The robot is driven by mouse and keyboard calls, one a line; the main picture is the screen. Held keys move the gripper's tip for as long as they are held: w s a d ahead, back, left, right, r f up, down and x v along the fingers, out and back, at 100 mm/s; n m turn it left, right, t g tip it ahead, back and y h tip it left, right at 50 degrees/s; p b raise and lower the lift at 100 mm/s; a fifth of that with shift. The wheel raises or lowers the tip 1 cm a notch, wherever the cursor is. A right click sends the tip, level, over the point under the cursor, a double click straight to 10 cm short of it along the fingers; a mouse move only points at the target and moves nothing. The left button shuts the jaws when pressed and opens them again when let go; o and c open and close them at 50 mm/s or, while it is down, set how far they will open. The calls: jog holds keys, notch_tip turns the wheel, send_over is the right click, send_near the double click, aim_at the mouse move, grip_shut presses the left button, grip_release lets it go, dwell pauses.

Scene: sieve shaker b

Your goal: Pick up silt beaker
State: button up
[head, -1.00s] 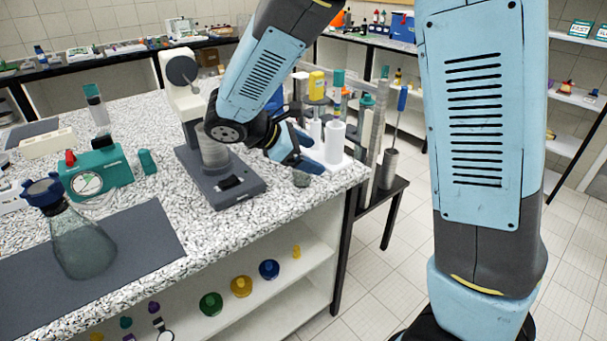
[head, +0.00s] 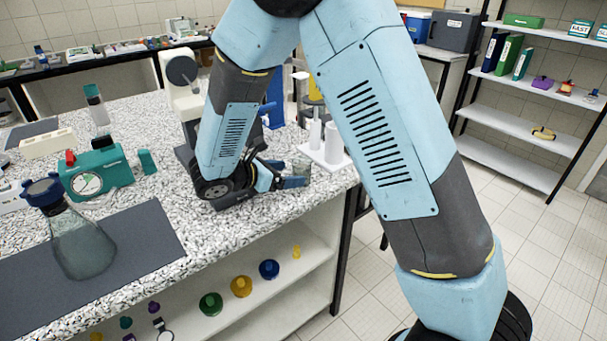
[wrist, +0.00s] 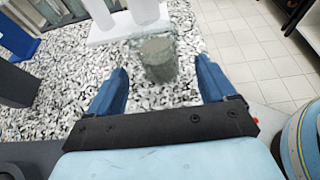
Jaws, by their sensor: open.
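The silt beaker (wrist: 158,58) is a small clear beaker with grey-green contents. It stands upright on the speckled counter in the wrist view, beyond and between my fingertips. In the head view the beaker (head: 301,168) shows small beside my fingers, partly hidden by them. My gripper (wrist: 165,82) is open, with one blue finger to each side of the near part of the beaker. No grip on it shows. In the head view my gripper (head: 290,176) is low over the counter near its right edge.
A white stand with white cylinders (head: 328,150) is just behind the beaker. The sieve shaker (head: 183,85) stands left, partly behind my arm. The counter edge drops to the floor close on the right. A flask (head: 80,245) and a green gauge device (head: 97,172) stand farther left.

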aim_at(295, 173)
jog(key=shift+x, duration=3.45)
jog(key=shift+w+a+f, duration=0.15)
jog(key=shift+a, duration=0.05)
jog(key=shift+c, duration=0.4)
jog(key=c, duration=1)
